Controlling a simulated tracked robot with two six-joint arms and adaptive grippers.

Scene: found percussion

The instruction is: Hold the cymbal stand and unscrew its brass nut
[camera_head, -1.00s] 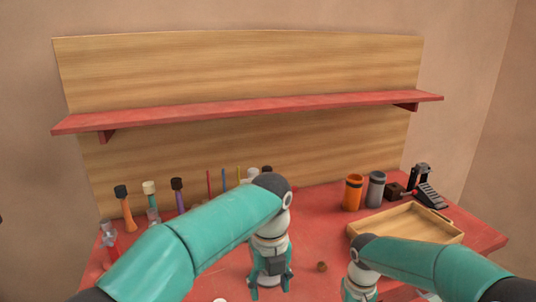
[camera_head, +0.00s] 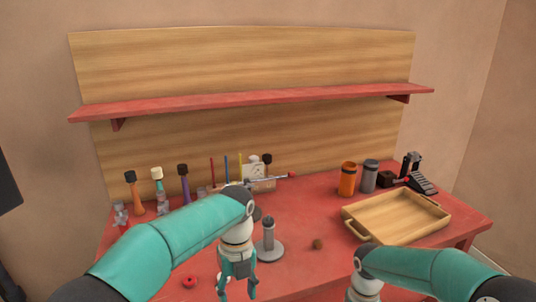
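A grey stand with a round flat base (camera_head: 269,251) and a short upright post with a dark top stands on the red table; I take it to be the cymbal stand. I cannot make out a brass nut on it. My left gripper (camera_head: 237,290) points down, just left of and nearer than the stand, apart from it. Its two fingers are spread with nothing between them. My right arm comes in from the right, and its wrist (camera_head: 362,286) is cut off by the bottom edge. My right gripper is below the picture.
A wooden tray (camera_head: 437,219), orange shaker (camera_head: 347,180), grey shaker (camera_head: 369,177) and black pedal (camera_head: 420,181) are at right. Several mallets stand at the back left.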

